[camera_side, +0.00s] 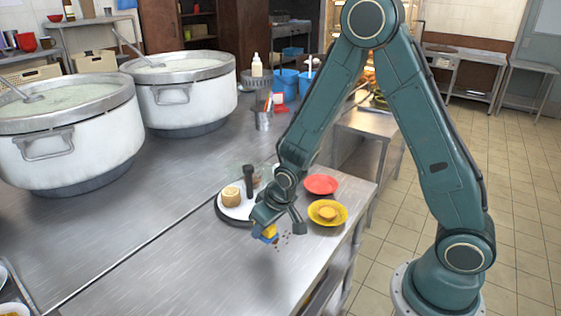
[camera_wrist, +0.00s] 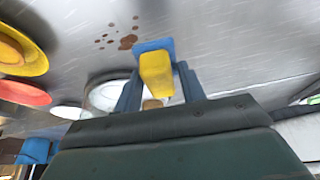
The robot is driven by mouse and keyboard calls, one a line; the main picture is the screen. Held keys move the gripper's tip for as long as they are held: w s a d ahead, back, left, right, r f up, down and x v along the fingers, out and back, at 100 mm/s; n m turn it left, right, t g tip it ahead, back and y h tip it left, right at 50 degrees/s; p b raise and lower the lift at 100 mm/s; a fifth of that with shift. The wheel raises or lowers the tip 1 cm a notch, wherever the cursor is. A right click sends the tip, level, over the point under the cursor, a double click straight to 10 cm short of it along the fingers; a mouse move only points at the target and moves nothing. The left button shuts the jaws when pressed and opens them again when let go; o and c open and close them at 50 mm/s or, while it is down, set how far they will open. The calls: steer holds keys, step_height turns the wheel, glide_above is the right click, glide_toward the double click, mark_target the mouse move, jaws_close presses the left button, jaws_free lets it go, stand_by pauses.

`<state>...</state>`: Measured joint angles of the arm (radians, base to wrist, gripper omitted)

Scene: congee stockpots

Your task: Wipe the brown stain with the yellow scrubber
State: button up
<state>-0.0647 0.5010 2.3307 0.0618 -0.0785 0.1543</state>
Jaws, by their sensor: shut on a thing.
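My gripper (camera_side: 268,222) is shut on the yellow scrubber (camera_side: 269,231), which has a blue lower face. The scrubber also shows between my fingers in the wrist view (camera_wrist: 156,75), blue face outward. The brown stain (camera_side: 284,240) is a scatter of brown spots on the steel table, just right of the scrubber in the side view. In the wrist view the stain's spots (camera_wrist: 127,42) lie just beyond and left of the scrubber. The scrubber is at or close above the table; I cannot tell whether it touches.
A yellow plate (camera_side: 341,219) with a bun and a red plate (camera_side: 321,184) stand right of my gripper. A round tray (camera_side: 219,215) with a tan item and a dark upright object is behind it. Large stockpots (camera_side: 185,95) stand at the left. The front table is clear.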

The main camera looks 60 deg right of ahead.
mark_target(265, 236)
steer(key=shift+f, duration=2)
steer(key=shift+d+f, duration=0.65)
steer(key=shift+f, duration=0.35)
steer(key=shift+c, duration=0.3)
steer(key=shift+d, duration=4.45)
steer(key=shift+a, duration=5.2)
steer(key=shift+w+d, duration=0.1)
steer(key=shift+w, duration=0.25)
steer(key=shift+w+d, duration=0.1)
steer(key=shift+d, duration=4.9)
steer(key=shift+a, duration=4.95)
steer(key=shift+a+r, duration=0.1)
steer(key=shift+r, duration=4.05)
steer(key=shift+r, duration=0.1)
